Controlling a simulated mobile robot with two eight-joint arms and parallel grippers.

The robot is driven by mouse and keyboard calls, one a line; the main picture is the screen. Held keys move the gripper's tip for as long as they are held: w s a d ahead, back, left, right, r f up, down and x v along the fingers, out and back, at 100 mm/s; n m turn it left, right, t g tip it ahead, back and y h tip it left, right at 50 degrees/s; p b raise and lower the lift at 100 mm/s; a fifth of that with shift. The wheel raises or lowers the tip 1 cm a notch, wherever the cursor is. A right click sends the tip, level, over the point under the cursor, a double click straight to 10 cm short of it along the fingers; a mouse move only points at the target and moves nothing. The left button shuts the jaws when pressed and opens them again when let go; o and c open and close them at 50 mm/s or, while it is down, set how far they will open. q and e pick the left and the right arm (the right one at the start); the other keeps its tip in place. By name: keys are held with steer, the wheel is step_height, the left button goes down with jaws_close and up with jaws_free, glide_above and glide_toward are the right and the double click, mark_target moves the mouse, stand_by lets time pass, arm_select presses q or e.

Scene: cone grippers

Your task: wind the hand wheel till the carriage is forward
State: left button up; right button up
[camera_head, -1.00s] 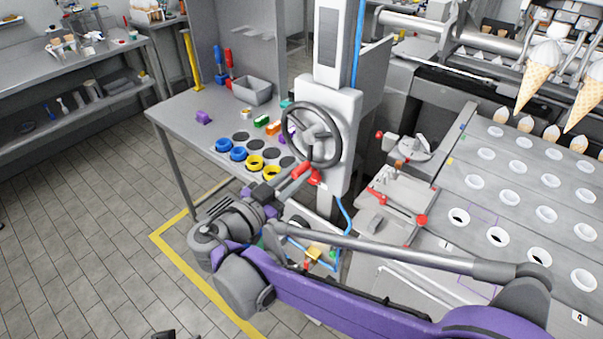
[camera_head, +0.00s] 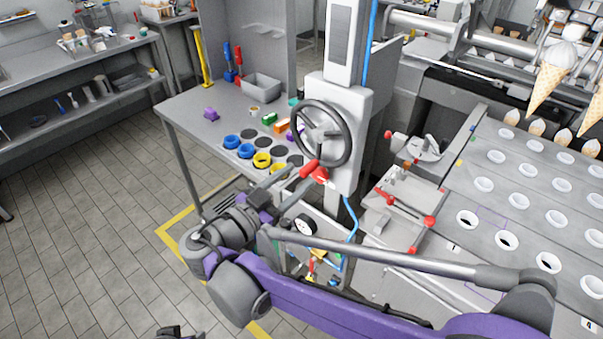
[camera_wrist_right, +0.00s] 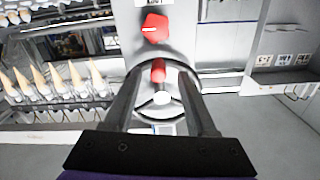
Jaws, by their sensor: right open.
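The dark hand wheel (camera_head: 345,150) is on the front of a pale grey column, with a red handle (camera_head: 309,168) at its lower rim. My right gripper (camera_head: 287,178) is just to the lower left of that handle. In the right wrist view the fingers of the right gripper (camera_wrist_right: 158,80) are spread apart, and the red handle (camera_wrist_right: 158,70) lies ahead between their tips; I see no grip on it. I cannot tell which part is the carriage. A dark piece at the bottom edge may be my left gripper (camera_head: 168,332); its jaws are unclear.
Left of the column is a grey table (camera_head: 190,112) with blue and yellow rings and a grey bin (camera_head: 262,87). Right of it are a fixture with a red-knobbed lever (camera_head: 405,208) and a cone plate (camera_head: 520,195) with white-rimmed holes. Floor at left is clear.

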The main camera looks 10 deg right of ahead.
steer(key=v, duration=0.8)
steer(key=shift+b, duration=0.3)
steer(key=s+d+f+n+g+y, duration=0.2)
steer(key=d+f+n+g+y, duration=0.1)
steer(key=d+f, duration=0.35)
steer(key=s+d+f+n+g+y, duration=0.2)
steer(key=d+f+n, duration=0.25)
steer(key=d, duration=0.35)
steer(key=s+d+f+n+y, duration=0.1)
steer(key=s+f+n+y, duration=0.4)
steer(key=s+f+y, duration=0.4)
steer(key=shift+s+f+g+p, duration=0.3)
steer(key=shift+s+p, duration=0.1)
steer(key=shift+s, duration=0.65)
